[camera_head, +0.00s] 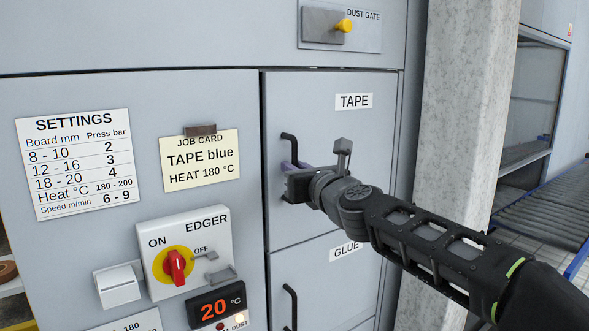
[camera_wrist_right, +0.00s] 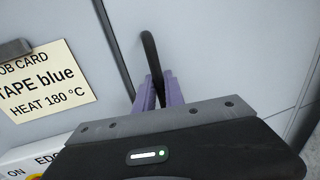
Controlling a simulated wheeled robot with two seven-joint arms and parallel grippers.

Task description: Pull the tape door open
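The tape door (camera_head: 370,130), a grey panel labelled TAPE, looks closed and level with the cabinet front. Its black bar handle (camera_head: 289,140) stands upright near the left edge; it also shows in the right wrist view (camera_wrist_right: 149,48). My right gripper (camera_head: 286,167) is at this handle, coming from the right. In the right wrist view its purple fingers (camera_wrist_right: 158,92) stand on both sides of the bar, with little or no gap, and appear shut on it. The lower part of the handle is hidden by the gripper. My left gripper is not in view.
Below is the GLUE door with its own black handle (camera_head: 290,305). Left are the EDGER switch box (camera_head: 185,255), a temperature display (camera_head: 215,305) and a job card (camera_head: 200,160). A concrete pillar (camera_head: 460,100) stands right of the cabinet, with a roller conveyor (camera_head: 550,215) beyond.

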